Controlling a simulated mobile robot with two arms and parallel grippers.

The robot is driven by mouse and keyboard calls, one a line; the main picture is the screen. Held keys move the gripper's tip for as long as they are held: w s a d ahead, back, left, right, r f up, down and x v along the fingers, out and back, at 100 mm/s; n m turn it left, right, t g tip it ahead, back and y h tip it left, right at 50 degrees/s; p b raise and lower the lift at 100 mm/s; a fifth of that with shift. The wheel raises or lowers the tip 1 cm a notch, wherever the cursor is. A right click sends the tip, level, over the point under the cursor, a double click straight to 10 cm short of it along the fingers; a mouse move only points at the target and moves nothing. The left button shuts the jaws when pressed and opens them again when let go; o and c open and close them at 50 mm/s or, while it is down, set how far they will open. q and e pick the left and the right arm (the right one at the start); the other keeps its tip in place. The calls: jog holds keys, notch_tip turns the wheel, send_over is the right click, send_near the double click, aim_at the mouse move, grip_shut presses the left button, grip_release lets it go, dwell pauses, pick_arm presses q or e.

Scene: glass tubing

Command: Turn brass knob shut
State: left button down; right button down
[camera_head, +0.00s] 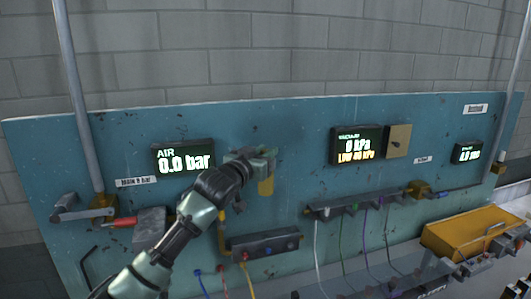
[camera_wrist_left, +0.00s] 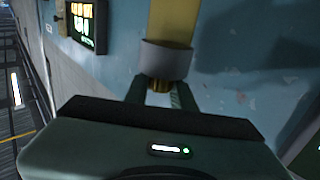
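The brass knob (camera_wrist_left: 160,86) is a small ribbed piece at the end of a grey collar (camera_wrist_left: 165,60), with a yellow body (camera_wrist_left: 171,18) beyond it in the left wrist view. My left gripper (camera_wrist_left: 160,96) has one finger on each side of the knob. Whether the fingers press on it is too small to tell. In the head view my left gripper (camera_head: 255,158) is at the blue panel, right of the AIR display (camera_head: 184,156), and hides the knob. The yellow body (camera_head: 266,187) shows just below it. My right gripper is out of view.
The blue panel (camera_head: 310,150) carries a vacuum display (camera_head: 357,144) to the right and a red-handled valve (camera_head: 124,221) at the lower left. A dark manifold (camera_head: 262,243) with coloured lines sits below the gripper. A yellow box (camera_head: 470,232) stands at the lower right.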

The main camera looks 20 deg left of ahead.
pick_arm(q)
jog(key=shift+d+f+n+y+b, duration=0.1)
jog(key=shift+f+n+y+b, duration=0.05)
jog(key=shift+n+y+b, duration=0.3)
jog(key=shift+y+b, duration=0.3)
jog(key=shift+y, duration=0.25)
jog(key=n+y+b, duration=0.3)
jog(key=y, duration=0.1)
jog(key=n+g+y+b, duration=0.1)
jog(key=n+y+b, duration=0.2)
jog(key=y, duration=0.1)
jog(key=shift+d+f+y+b, duration=0.15)
jog(key=shift+f+y+b, duration=0.05)
jog(key=shift+y+b, duration=0.2)
jog(key=n+g+y+b, duration=0.1)
jog(key=n+g+y, duration=0.1)
jog(key=y, duration=0.1)
jog(key=shift+r, duration=0.15)
jog(key=shift+r+n+g+y+b, duration=0.1)
jog(key=shift+n+g+y+b, duration=0.4)
jog(key=shift+n+g+y, duration=0.55)
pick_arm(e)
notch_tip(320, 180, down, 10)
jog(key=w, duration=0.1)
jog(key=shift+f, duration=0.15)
